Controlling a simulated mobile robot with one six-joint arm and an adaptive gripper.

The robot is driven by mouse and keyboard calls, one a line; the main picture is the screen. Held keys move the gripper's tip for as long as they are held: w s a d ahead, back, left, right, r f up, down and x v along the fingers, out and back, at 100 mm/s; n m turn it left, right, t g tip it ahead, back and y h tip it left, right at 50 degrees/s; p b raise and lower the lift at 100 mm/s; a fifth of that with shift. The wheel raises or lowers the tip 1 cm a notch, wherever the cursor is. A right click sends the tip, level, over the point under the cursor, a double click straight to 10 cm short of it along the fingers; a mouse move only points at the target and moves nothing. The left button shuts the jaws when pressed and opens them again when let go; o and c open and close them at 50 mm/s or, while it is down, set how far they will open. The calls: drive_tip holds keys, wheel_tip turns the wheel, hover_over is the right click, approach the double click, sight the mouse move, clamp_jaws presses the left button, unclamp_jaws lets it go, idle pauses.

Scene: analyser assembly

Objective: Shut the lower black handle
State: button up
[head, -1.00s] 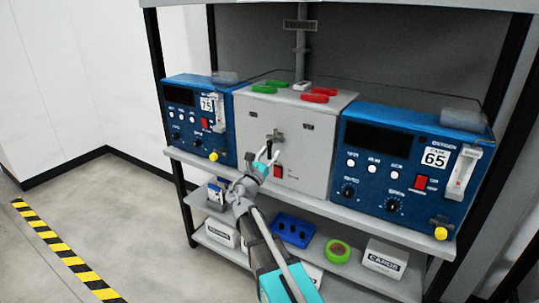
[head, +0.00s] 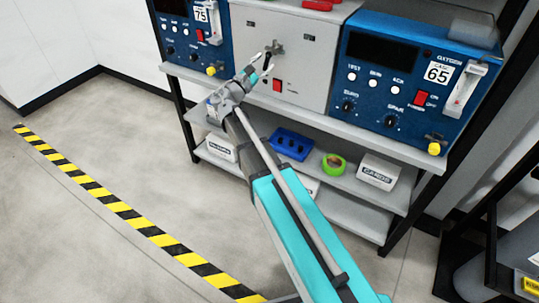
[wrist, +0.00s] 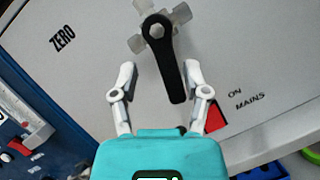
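A black handle (wrist: 170,62) sits on a grey metal valve (wrist: 150,14) on the front of the grey panel box (head: 300,60). In the wrist view it hangs down from its pivot, tilted slightly to the right at its lower end. My gripper (wrist: 160,72) is open, with one white finger on each side of the handle's lower part. No finger visibly touches it. In the head view my gripper (head: 262,67) is just below and left of the valve (head: 276,48), and the handle is small and partly hidden there.
A red mains switch (wrist: 215,118) lies right of my gripper. Blue analysers (head: 405,90) flank the grey box. The lower shelf holds a blue tray (head: 290,143), a green tape roll (head: 333,163) and white boxes (head: 378,170). The floor at left is clear.

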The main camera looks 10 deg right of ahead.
sight(266, 48)
drive_tip(key=r+m+g+p, duration=0.1)
drive_tip(key=m+p, duration=0.2)
drive_tip(key=m, duration=0.1)
drive_tip(key=w+a+r+m+g+y+p, duration=0.1)
drive_tip(key=m+g+p, duration=0.1)
drive_tip(key=m, duration=0.3)
drive_tip(key=r+m+g+p, duration=0.1)
drive_tip(key=m+g+p, duration=0.1)
drive_tip(key=m+p, duration=0.2)
drive_tip(key=shift+w+a+r+m+y+p, duration=0.25)
drive_tip(key=shift+r+m+y+p, duration=0.05)
drive_tip(key=shift+r+m, duration=0.1)
drive_tip(key=v, duration=1.4)
drive_tip(key=s+d+f+g+y+b, duration=0.1)
drive_tip(key=s+d+f+y+b, duration=0.1)
drive_tip(key=f+b, duration=0.4)
drive_tip(key=s+d+f+m+g+y+b, duration=0.1)
drive_tip(key=s+d+f+b, duration=0.4)
drive_tip(key=f, duration=1)
drive_tip(key=s+d+f+m+g+y+b, duration=0.1)
drive_tip(key=s+d+f+g+y+b, duration=0.2)
drive_tip(key=f+b, duration=0.4)
drive_tip(key=shift+s+d+f+y+b, duration=0.3)
drive_tip(key=shift+s+d+f+y, duration=0.3)
drive_tip(key=shift+d+f+y, duration=1.1)
drive_tip(key=shift+a+f+h, duration=0.35)
drive_tip(key=shift+h, duration=0.25)
